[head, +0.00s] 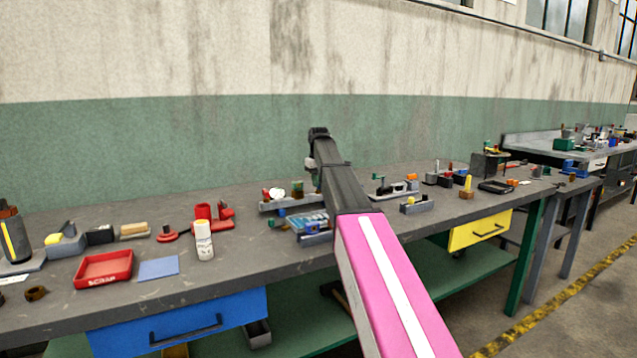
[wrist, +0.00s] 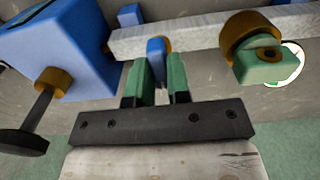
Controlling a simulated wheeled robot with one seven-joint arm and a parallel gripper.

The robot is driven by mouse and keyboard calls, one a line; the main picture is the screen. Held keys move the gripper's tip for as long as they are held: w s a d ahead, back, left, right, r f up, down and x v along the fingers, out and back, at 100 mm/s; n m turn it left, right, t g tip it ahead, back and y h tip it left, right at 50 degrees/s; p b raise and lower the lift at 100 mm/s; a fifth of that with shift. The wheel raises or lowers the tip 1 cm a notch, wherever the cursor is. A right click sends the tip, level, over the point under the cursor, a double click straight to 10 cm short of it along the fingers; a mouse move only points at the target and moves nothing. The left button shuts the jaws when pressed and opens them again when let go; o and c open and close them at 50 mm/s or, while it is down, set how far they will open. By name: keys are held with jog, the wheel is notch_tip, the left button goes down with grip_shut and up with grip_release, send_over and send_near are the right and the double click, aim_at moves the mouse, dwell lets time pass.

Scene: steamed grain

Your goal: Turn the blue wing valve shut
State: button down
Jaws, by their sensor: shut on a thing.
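In the wrist view, my gripper (wrist: 159,82) has its two green fingers on either side of a small upright blue piece, the blue wing valve (wrist: 156,50). The jaws are shut on it. A brass-coloured part shows just behind the blue piece, in front of a pale grey bar (wrist: 190,36). The fingers hide part of the valve's sides, so its exact turn angle cannot be told. In the head view my arm hides the gripper and the valve.
Beside the gripper in the wrist view are a blue block (wrist: 70,45) with a brass collar and dark knob, and a green fitting with a brass ring (wrist: 250,38). In the head view, a red scrap tray (head: 104,268) and white bottle (head: 204,241) stand on the crowded bench.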

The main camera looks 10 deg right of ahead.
dwell(0.3)
jog(key=c, duration=1.1)
grip_release()
jog(key=shift+r, duration=0.15)
